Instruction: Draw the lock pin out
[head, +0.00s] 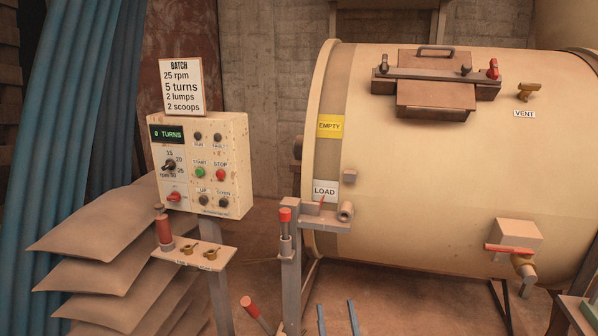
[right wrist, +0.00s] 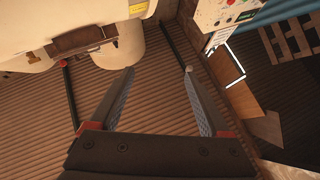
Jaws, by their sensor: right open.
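A red-capped pin (head: 285,215), which looks like the lock pin, stands upright at the top of a grey post (head: 291,275) left of the drum (head: 430,150). A bracket (head: 322,220) with a short tube (head: 345,211) sits right of the pin, by the LOAD label. My right gripper (head: 337,304) shows only as two fingertips at the bottom edge, below and right of the pin. In the right wrist view my right gripper (right wrist: 158,72) is open, with nothing between its fingers. I cannot make out the pin there. My left gripper is not in view.
The control box (head: 200,165) with a small shelf (head: 195,252) stands left of the post. Stacked sacks (head: 95,225) lie at the far left. A red-ended lever (head: 252,307) leans low beside the post. A red-handled valve (head: 515,250) juts from the drum's lower right.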

